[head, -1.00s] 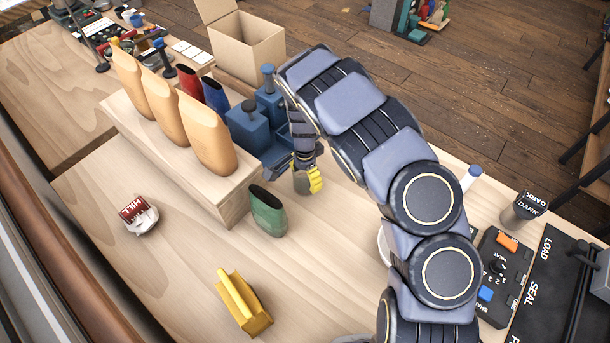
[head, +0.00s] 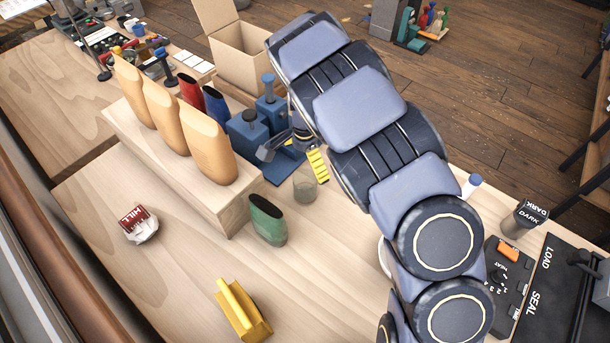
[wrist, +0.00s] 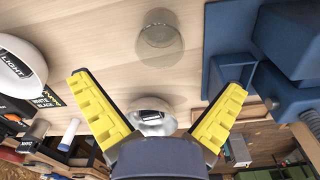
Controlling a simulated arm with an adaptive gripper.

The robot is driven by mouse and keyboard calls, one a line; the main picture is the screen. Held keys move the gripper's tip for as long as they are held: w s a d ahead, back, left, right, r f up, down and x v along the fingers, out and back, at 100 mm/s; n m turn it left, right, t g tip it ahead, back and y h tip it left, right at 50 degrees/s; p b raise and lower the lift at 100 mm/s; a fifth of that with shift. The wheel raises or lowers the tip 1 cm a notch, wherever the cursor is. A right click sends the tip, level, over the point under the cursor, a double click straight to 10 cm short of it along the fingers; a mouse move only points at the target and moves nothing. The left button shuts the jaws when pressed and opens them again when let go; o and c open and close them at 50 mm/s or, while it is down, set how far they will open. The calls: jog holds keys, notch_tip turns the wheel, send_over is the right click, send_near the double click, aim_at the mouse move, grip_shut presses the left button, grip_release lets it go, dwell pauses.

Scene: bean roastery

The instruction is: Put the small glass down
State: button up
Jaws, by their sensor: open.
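The small glass (head: 304,187) is clear and stands upright on the wooden table, just right of the green bag and in front of the blue stand. In the wrist view the glass (wrist: 160,40) stands beyond the fingertips, apart from both of them. My gripper (head: 292,160) is above and behind the glass in the head view.
A green bag (head: 267,220) stands left of the glass. The blue stand (head: 283,165) is close behind it. A wooden riser (head: 222,210) holds several tan bags. A yellow object (head: 242,310) lies in front. The table between is clear.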

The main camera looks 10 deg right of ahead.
jog(key=shift+r, duration=1.5)
jog(key=s+d+r+n, duration=0.3)
jog(key=s+d+r, duration=0.2)
jog(key=s+r, duration=0.55)
jog(key=s+r+n, duration=0.2)
jog(key=s+n, duration=0.2)
jog(key=s, duration=0.6)
jog(key=s+r+n+g, duration=0.1)
jog(key=s+r+n, duration=0.2)
jog(key=s, duration=0.8)
jog(key=shift+r+n, duration=0.25)
jog(key=shift+n, duration=0.85)
jog(key=shift+d, duration=0.1)
